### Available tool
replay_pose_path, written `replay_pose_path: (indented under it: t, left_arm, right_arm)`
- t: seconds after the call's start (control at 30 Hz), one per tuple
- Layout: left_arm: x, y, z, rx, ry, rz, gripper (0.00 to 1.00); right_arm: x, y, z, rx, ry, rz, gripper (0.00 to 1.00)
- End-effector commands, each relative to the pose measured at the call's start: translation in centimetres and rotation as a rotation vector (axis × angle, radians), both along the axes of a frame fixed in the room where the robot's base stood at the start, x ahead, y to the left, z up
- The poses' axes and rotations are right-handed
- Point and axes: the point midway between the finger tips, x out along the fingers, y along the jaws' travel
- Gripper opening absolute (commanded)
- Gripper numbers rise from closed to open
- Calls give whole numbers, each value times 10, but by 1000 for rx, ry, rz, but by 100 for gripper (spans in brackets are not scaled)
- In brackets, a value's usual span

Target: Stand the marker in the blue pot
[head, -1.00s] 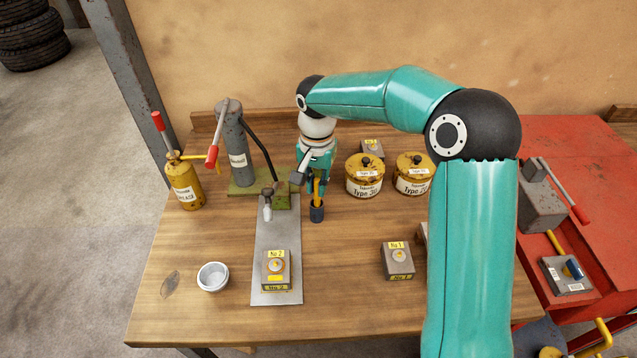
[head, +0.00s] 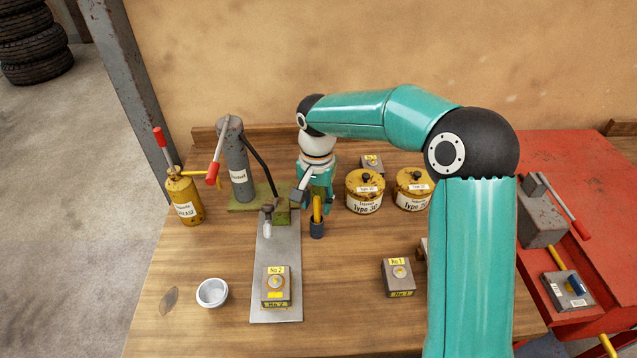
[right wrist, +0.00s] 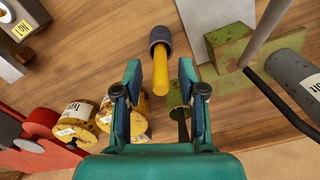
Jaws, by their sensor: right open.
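The blue pot (head: 317,229) stands upright on the wooden table, right of the long grey plate. The yellow marker (head: 317,208) stands in it, its lower end hidden inside the pot. The right wrist view also shows the dark pot (right wrist: 160,38) with the yellow marker (right wrist: 160,76) coming out of its mouth. My right gripper (head: 316,206) is open above the pot. In the right wrist view, its teal fingers (right wrist: 161,84) are spread on both sides of the marker, with gaps between. My left gripper is not in view.
A grey press cylinder (head: 237,165) on a green base and its lever stand left of my right gripper. Two yellow pots (head: 364,190) are to its right. A white bowl (head: 212,293) and the No 2 block (head: 276,287) are nearer the front.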

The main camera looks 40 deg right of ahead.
Motion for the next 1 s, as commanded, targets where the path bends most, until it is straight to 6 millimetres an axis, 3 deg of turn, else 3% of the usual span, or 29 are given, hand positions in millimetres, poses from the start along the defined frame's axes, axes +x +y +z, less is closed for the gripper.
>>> replay_pose_path:
  t: [0.6,1.0]
  left_arm:
    - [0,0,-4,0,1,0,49]
    - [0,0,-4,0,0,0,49]
  right_arm:
    - [0,-1,106,0,-5,-1,40]
    - [-1,-2,118,0,-2,-2,40]
